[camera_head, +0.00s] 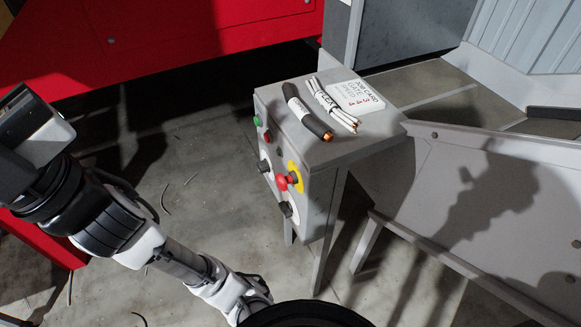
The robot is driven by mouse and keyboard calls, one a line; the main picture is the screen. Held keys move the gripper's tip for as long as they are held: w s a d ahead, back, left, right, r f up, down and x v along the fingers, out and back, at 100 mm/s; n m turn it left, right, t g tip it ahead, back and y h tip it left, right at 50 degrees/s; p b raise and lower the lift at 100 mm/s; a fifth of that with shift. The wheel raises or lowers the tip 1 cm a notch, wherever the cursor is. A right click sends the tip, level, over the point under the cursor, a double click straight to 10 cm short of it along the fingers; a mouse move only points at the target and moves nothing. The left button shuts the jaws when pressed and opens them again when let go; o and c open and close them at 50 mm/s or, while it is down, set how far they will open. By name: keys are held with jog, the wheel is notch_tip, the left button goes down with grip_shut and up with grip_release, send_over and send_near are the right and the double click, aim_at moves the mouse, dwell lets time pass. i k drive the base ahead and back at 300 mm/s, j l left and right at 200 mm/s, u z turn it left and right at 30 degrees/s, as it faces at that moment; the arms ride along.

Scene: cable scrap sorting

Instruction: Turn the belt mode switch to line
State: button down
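A grey control box (319,192) stands on legs in the middle of the view. Its left-facing panel carries a black knob on a pale plate (264,166) and a lower black knob on a pale plate (287,209). The labels are too small to read, so I cannot tell which knob is the belt mode switch or where it points. My arm reaches from the bottom centre to the left edge. Its end, my gripper (35,140), is at the far left, well apart from the panel. I cannot make out its fingers.
The panel also has a green button (256,121), a red button (267,136) and a red emergency stop (284,183) on yellow. A black cable (307,112), a white cable bundle (331,104) and a job card (357,96) lie on top. A grey chute (480,190) stands right.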

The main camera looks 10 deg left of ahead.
aim_at(286, 207)
jog(key=k+l+u, duration=0.1)
jog(key=u, duration=0.25)
jog(key=k+l+u, duration=0.1)
jog(key=l+u, duration=0.25)
jog(key=k+u, duration=0.1)
jog(key=u, duration=0.25)
